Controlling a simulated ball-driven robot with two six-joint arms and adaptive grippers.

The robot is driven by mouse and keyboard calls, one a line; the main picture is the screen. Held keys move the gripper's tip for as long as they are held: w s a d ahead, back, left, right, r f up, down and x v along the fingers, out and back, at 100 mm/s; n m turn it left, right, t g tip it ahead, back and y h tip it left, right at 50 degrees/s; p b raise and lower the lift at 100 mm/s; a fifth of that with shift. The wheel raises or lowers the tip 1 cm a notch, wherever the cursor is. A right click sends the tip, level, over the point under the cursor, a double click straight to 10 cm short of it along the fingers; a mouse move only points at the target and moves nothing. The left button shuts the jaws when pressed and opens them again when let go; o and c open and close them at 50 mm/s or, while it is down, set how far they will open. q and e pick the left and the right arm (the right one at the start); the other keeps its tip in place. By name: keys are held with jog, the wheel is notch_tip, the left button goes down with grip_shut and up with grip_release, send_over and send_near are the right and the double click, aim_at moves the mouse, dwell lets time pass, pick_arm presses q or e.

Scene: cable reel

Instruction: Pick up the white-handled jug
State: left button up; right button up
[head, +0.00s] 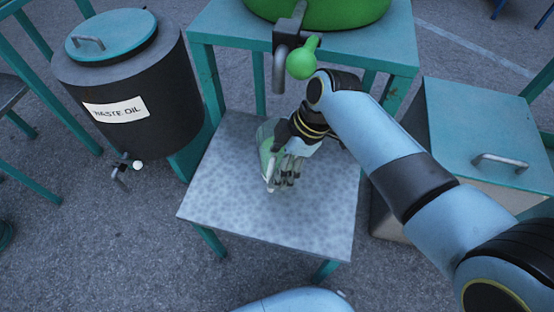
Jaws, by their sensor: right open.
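The jug (265,147) stands on a small grey metal table (235,205). It looks green and translucent, and a pale strip that may be its white handle shows at its lower front. My right gripper (287,177) is at the jug's right side, with its fingers pointing down close to the strip. The gripper is open; the picture is too small to tell whether the fingers touch the jug or are around the handle. The wrist and fingers hide part of the jug. My left gripper is out of view.
A green tank (330,10) with a tap and green knob (301,62) stands on a teal stand (225,40) behind the table. A black waste oil drum (150,75) is at left. A teal-lidded bin (480,130) is at right. The table's front is clear.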

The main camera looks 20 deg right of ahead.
jog(key=c, duration=0.4)
grip_shut()
jog(key=shift+r, duration=0.1)
jog(key=shift+r, duration=0.15)
